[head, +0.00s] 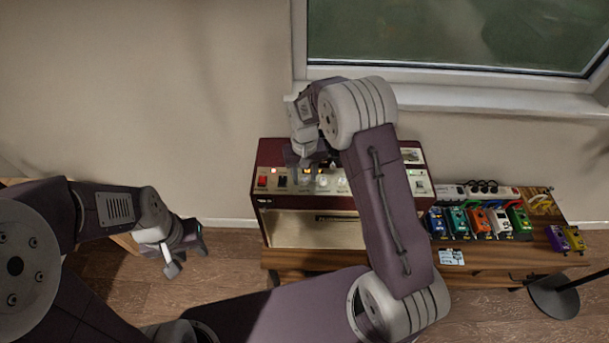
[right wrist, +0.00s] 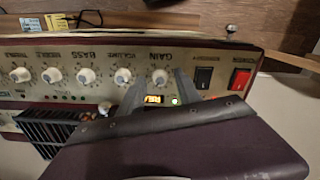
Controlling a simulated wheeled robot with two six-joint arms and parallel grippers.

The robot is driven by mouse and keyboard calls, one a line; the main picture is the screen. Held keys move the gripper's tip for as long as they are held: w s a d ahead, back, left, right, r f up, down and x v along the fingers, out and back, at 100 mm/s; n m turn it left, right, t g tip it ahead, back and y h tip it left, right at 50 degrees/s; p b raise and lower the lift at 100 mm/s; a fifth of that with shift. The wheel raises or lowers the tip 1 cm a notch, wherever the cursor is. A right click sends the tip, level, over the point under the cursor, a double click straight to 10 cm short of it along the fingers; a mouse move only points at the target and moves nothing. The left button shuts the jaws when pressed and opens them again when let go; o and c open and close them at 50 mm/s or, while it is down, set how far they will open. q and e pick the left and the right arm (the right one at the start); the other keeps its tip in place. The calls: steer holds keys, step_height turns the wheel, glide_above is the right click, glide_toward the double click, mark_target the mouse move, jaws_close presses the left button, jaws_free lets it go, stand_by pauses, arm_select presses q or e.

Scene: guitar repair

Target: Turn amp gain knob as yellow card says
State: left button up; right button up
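The amp (head: 330,233) is a dark red box with a pale control panel on the shelf. In the right wrist view its panel appears upside down, with the white gain knob (right wrist: 160,76) under the GAIN label. My right gripper (right wrist: 161,84) is open, its grey fingertips on either side of the gain knob with gaps visible; contact cannot be told. In the head view my right arm hides part of the panel. A small yellow card (right wrist: 57,20) shows at the upper left of the right wrist view, its writing unreadable. My left gripper (head: 182,262) is empty, left of the amp, its fingers apart.
The volume knob (right wrist: 123,77) sits close beside the gain knob. A black switch (right wrist: 203,77) and red power switch (right wrist: 241,80) are on the other side. Several coloured pedals (head: 480,221) stand right of the amp. A stand base (head: 556,297) is at right.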

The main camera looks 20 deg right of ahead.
mark_target(305, 178)
step_height(305, 178, up, 9)
steer(key=b, duration=0.1)
stand_by(0.4)
steer(key=shift+b, duration=0.3)
steer(key=s+d+f+b, duration=0.1)
steer(key=s+d+f, duration=0.1)
steer(key=s, duration=0.7)
steer(key=s+d+f+t+b, duration=0.1)
steer(key=s+f, duration=0.3)
steer(key=s, duration=0.5)
steer(key=shift+s+d+f, duration=0.25)
steer(key=shift+d+f, duration=0.05)
steer(key=shift+d, duration=0.1)
steer(key=shift+s, duration=0.1)
